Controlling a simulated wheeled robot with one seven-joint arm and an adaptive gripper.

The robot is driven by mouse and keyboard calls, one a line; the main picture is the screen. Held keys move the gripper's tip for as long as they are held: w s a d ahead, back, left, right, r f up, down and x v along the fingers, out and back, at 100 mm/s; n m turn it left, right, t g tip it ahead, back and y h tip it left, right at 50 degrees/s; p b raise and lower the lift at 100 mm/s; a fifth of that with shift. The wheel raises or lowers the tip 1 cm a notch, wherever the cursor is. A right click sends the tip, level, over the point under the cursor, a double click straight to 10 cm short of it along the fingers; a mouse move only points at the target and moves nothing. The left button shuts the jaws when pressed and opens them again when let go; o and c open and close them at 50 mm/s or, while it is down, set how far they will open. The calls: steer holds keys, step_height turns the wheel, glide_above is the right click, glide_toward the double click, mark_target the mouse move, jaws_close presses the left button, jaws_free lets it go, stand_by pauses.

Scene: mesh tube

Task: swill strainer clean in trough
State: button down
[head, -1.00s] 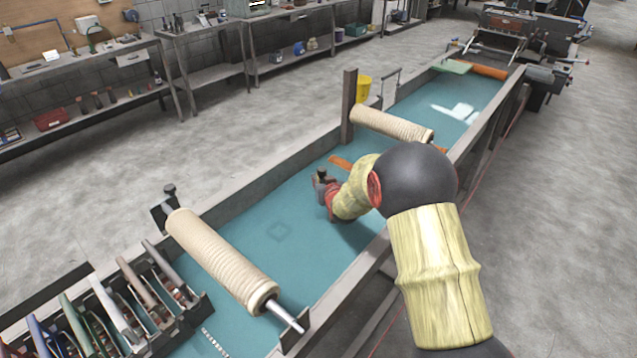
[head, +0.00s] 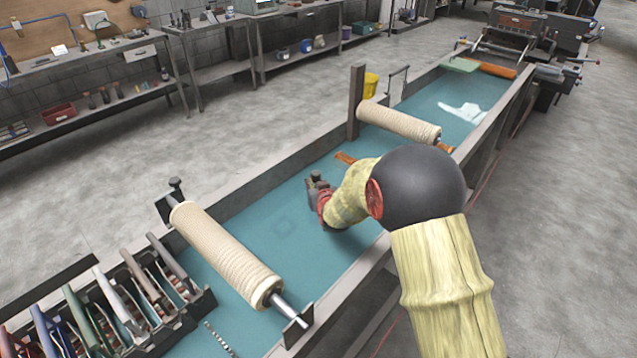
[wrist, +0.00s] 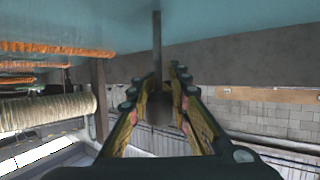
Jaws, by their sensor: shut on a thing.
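The trough (head: 255,192) is long and holds teal liquid. My gripper (head: 314,186) is low over the liquid in the middle of the trough, between two pale wound rollers. In the wrist view my gripper (wrist: 158,85) is shut on a thin dark upright shaft (wrist: 157,45), which looks like the strainer's handle. The shaft runs from between the fingers toward the teal surface. I cannot make out the strainer's mesh in either view; whether it is in the liquid cannot be told.
A near roller (head: 225,255) and a far roller (head: 400,122) span the trough. A dark post (head: 356,102) stands at its left edge. A rack of combs (head: 110,305) is at the near left. Orange pieces (head: 345,157) lie near the far roller. Open liquid surrounds my gripper.

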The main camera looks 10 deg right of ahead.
steer(key=shift+w+d+b, duration=0.4)
steer(key=shift+w+d, duration=0.5)
steer(key=shift+d, duration=0.3)
steer(key=shift+w+d+b, duration=0.4)
steer(key=shift+w+d, duration=0.45)
steer(key=shift+d, duration=0.3)
steer(key=shift+s+a+b, duration=0.2)
steer(key=shift+s+a, duration=0.4)
steer(key=shift+a, duration=0.2)
steer(key=shift+s+a+b, duration=0.25)
steer(key=shift+s+a, duration=0.3)
steer(key=shift+a, duration=0.3)
steer(key=shift+s+a+b, duration=0.2)
steer(key=shift+s+a, duration=0.4)
steer(key=shift+a, duration=0.2)
steer(key=w+d+b, duration=0.1)
steer(key=w+d, duration=0.2)
steer(key=d, duration=0.2)
steer(key=shift+w, duration=0.25)
steer(key=shift+s+a+b, duration=0.3)
steer(key=shift+s+a, duration=0.3)
steer(key=shift+a, duration=0.25)
steer(key=shift+s+a+b, duration=0.25)
steer(key=shift+s+a, duration=0.3)
steer(key=shift+a, duration=0.25)
steer(key=shift+s+a+b, duration=0.3)
steer(key=shift+s+a, duration=0.3)
steer(key=shift+a, duration=0.25)
step_height(320, 180, up, 16)
steer(key=p, duration=0.8)
